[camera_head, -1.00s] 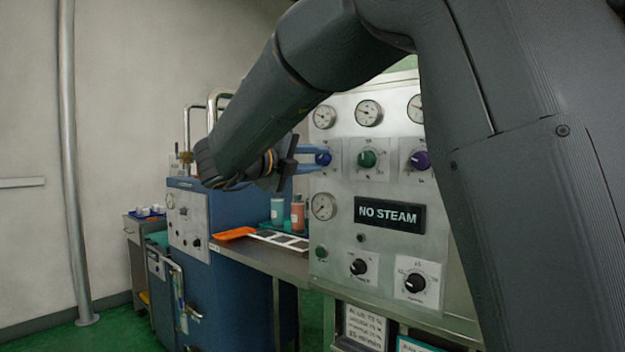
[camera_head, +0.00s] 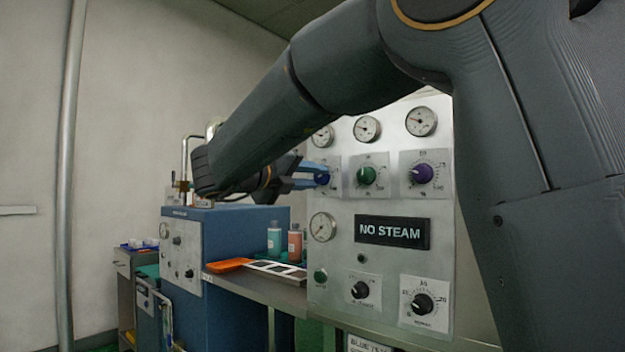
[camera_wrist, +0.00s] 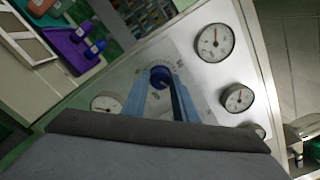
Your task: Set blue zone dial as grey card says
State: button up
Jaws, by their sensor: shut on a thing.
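The blue zone dial (camera_head: 322,179) is the leftmost knob in the upper row on the metal panel. In the wrist view the blue dial (camera_wrist: 160,77) sits between the tips of my blue fingers. My gripper (camera_head: 318,176) reaches it from the left and is shut on it; it also shows in the wrist view (camera_wrist: 162,84). The dial's scale is partly covered by my fingers, and its setting is too small to read. A grey card (camera_head: 368,345) with lettering shows only its top at the bottom edge, so most of its text is out of view.
A green dial (camera_head: 368,176) and a purple dial (camera_head: 422,173) are to the right. Gauges (camera_head: 367,129) sit above. A NO STEAM sign (camera_head: 392,232) and two black knobs (camera_head: 423,304) are below. A bench (camera_head: 250,286) with bottles and an orange tray (camera_head: 231,265) stands left.

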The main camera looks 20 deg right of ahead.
jog(key=o, duration=1.1)
jog(key=shift+c, duration=0.2)
jog(key=shift+s+a, duration=0.1)
jog(key=shift+a, duration=0.05)
jog(key=v, duration=0.7)
jog(key=shift+a, duration=0.2)
jog(key=shift+s, duration=0.15)
